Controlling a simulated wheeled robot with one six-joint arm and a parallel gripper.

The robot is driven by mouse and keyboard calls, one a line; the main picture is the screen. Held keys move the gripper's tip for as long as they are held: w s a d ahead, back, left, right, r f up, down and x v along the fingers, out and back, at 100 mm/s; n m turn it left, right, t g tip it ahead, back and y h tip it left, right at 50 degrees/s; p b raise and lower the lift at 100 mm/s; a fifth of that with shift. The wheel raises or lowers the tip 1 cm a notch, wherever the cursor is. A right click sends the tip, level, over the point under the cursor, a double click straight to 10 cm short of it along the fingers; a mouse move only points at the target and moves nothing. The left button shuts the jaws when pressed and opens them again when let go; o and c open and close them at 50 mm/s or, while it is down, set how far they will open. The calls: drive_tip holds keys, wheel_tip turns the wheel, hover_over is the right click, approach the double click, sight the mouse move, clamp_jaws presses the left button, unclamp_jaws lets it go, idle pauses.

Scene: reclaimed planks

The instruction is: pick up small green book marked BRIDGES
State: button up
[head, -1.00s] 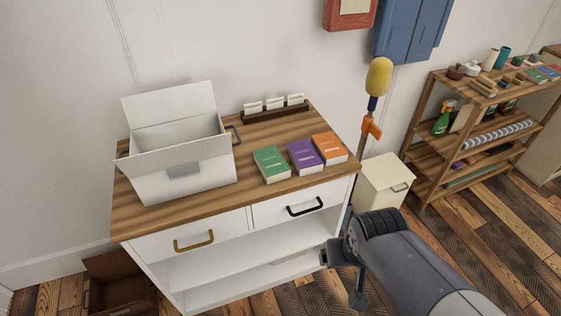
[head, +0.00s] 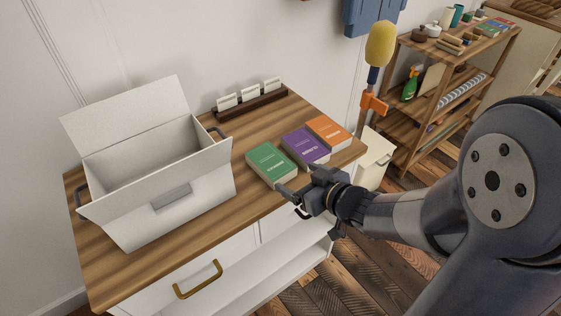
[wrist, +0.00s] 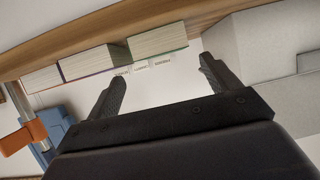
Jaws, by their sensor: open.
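The small green book (head: 270,164) lies flat on the wooden top of the cabinet, cover up, the leftmost of three books. The lettering on its cover is too small to read. My gripper (head: 299,181) is open and empty at the front edge of the cabinet top, close to the near side of the green and purple books. In the wrist view the scene appears upside down. There the page edge of the green book (wrist: 158,41) shows beyond the gap between my open fingers (wrist: 157,78), slightly above them in the picture.
A purple book (head: 305,147) lies close on the green book's right, then an orange book (head: 328,132). An open white box (head: 205,205) stands left of them. A card holder (head: 250,103) sits behind. A yellow-headed pole (head: 380,45) stands right of the cabinet (head: 130,279).

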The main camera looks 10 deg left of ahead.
sight(279, 167)
drive_tip(key=b+x, duration=0.1)
drive_tip(key=x, duration=0.9)
drive_tip(key=shift+w+a+r+b, duration=0.1)
drive_tip(key=shift+w+a+b, duration=0.1)
drive_tip(key=shift+a+b, duration=0.2)
drive_tip(key=shift+d, duration=0.1)
drive_tip(key=c, duration=0.8)
